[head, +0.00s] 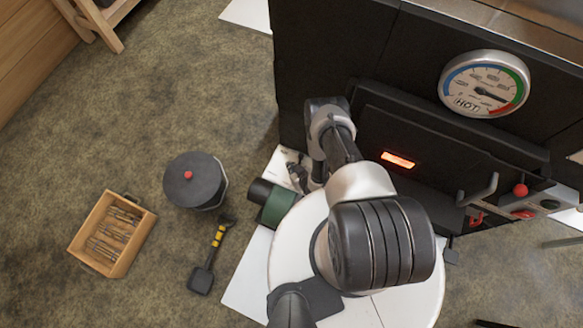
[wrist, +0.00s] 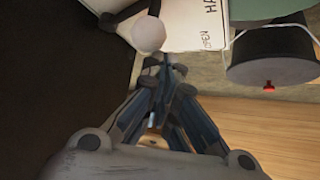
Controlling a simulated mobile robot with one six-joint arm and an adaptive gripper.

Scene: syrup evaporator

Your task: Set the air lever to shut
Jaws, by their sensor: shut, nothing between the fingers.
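In the wrist view a pale round knob (wrist: 148,34) sits on a dark lever arm, and I take it to be the air lever. It lies over a white label plate (wrist: 185,25) whose lettering is partly cut off; one word seems to read OPEN. My gripper (wrist: 163,62) is shut and empty, its fingertips just below the knob in that view; I cannot tell whether they touch it. In the head view my gripper (head: 299,178) is low at the left front of the black firebox (head: 345,60), largely hidden by my arm. The lever is not clear there.
The firebox front has a glowing slot (head: 398,160), a door handle (head: 478,190), a HOT gauge (head: 484,84) and a red knob (head: 520,190). Left on the floor are a lidded black pot (head: 195,185), a small shovel (head: 205,268) and a wooden crate (head: 92,218).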

